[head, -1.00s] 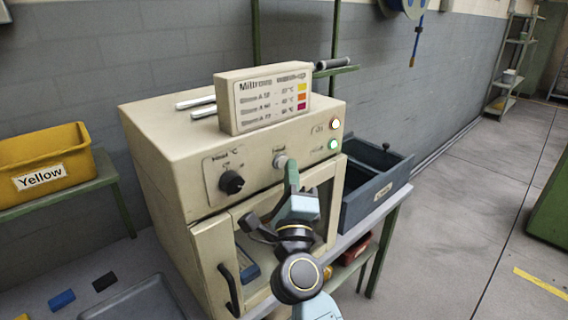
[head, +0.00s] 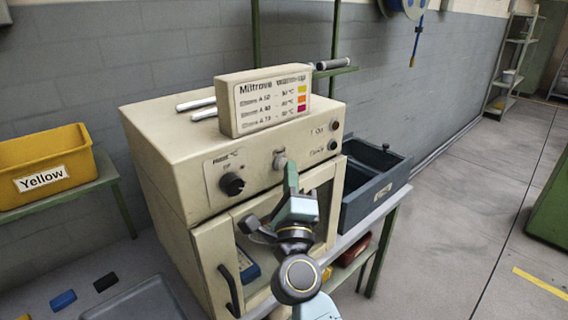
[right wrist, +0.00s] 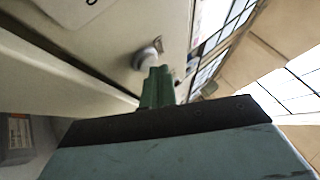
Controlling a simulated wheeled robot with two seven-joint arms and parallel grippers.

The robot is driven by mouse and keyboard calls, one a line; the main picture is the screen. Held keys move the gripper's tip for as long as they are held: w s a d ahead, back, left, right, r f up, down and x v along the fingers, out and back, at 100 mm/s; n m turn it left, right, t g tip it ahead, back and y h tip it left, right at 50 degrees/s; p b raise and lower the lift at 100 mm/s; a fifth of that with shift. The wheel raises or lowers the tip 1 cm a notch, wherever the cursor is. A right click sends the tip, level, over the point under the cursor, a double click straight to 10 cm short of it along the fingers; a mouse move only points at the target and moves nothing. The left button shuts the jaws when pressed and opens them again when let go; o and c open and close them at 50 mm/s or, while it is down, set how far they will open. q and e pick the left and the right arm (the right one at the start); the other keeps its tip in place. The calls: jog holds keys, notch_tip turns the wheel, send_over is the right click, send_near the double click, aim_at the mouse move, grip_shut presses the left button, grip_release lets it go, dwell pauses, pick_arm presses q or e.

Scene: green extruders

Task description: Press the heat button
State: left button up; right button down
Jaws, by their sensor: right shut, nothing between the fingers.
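The cream heater box (head: 160,150) stands on the bench with a control panel on its front. A small round pale button (head: 280,162) sits in the panel's middle, right of the black heat dial (head: 232,184). My right gripper (head: 290,170) is shut and empty, its tips at the button's lower right edge. In the right wrist view, the button (right wrist: 146,58) shows just beyond the green fingertips (right wrist: 158,75); I cannot tell whether they touch. Two indicator lamps, upper (head: 335,125) and lower (head: 333,144), are dark. My left gripper is not in view.
A sign (head: 265,100) stands on the box. A dark open bin (head: 375,185) is at its right, a yellow bin (head: 45,155) at the far left. A grey tray (head: 135,300) and small blocks lie at lower left. The floor on the right is open.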

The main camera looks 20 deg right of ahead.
jog(key=s+d+p, duration=0.1)
jog(key=s+d, duration=0.1)
jog(key=s, duration=0.3)
jog(key=shift+s, duration=0.35)
dwell(2.1)
